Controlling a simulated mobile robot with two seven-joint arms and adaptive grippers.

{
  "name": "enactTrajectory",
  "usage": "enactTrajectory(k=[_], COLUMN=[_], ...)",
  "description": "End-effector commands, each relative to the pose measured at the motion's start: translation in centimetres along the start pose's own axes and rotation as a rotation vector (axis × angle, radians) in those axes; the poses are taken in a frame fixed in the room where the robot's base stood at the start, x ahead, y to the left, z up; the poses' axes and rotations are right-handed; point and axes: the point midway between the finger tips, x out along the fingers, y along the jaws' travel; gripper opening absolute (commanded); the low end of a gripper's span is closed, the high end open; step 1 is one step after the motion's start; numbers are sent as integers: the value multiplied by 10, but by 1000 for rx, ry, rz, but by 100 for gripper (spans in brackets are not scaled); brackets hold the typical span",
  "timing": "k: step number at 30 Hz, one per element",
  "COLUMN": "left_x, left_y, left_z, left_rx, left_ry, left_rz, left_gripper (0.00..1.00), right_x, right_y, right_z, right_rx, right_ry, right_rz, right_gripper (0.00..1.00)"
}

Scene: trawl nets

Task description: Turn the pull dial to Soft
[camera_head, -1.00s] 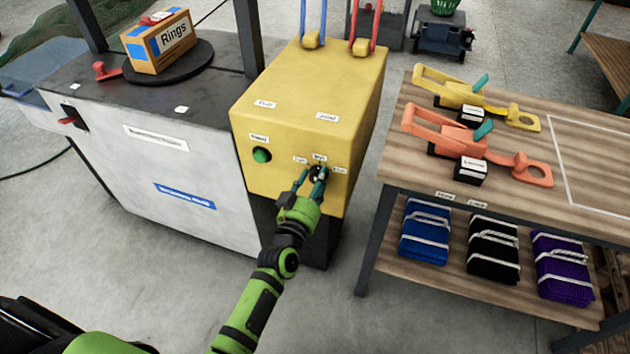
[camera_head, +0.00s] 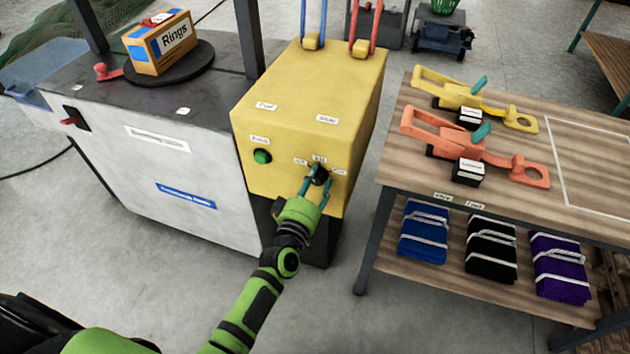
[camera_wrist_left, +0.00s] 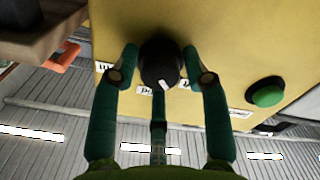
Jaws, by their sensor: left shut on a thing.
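The pull dial (camera_head: 320,175) is a round black knob on the front of the yellow box (camera_head: 285,187), with small white labels around its upper side; their words are too small to read surely. My left gripper (camera_head: 316,187) is shut on the dial. In the left wrist view, its teal fingers (camera_wrist_left: 162,72) lie on both sides of the knob (camera_wrist_left: 160,58). That view is upside down. The dial's white pointer mark points down and slightly right there, between two labels. My right gripper is not in view.
A green button (camera_head: 262,157) sits left of the dial on the same face. A grey cabinet (camera_head: 150,170) with a Rings box (camera_head: 158,42) stands at left. At right is a wooden bench (camera_head: 400,165) with yellow and orange tools and folded nets below. Open floor lies in front.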

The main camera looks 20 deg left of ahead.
Motion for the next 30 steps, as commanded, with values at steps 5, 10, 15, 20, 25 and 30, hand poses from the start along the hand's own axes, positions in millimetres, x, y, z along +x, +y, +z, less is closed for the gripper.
enactTrajectory(k=[5,10,15,20,25,30], left_x=[-2,-2,-2,-2,-2,-2], left_y=[-2,-2,-2,-1,-1,-1], left_z=[6,6,7,7,8,8], left_rx=[-132,-226,-282,-310,-318,-318], left_ry=[-15,-15,-16,-17,-17,-18], left_rz=[-5,-6,-7,-7,-7,-7], left_gripper=[13,13,13,13,13,13], right_x=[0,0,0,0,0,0], right_y=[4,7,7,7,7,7], right_z=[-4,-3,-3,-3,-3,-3], right_rx=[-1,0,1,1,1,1], right_ry=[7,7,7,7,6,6], right_rz=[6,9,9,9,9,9], right_gripper=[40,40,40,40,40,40])
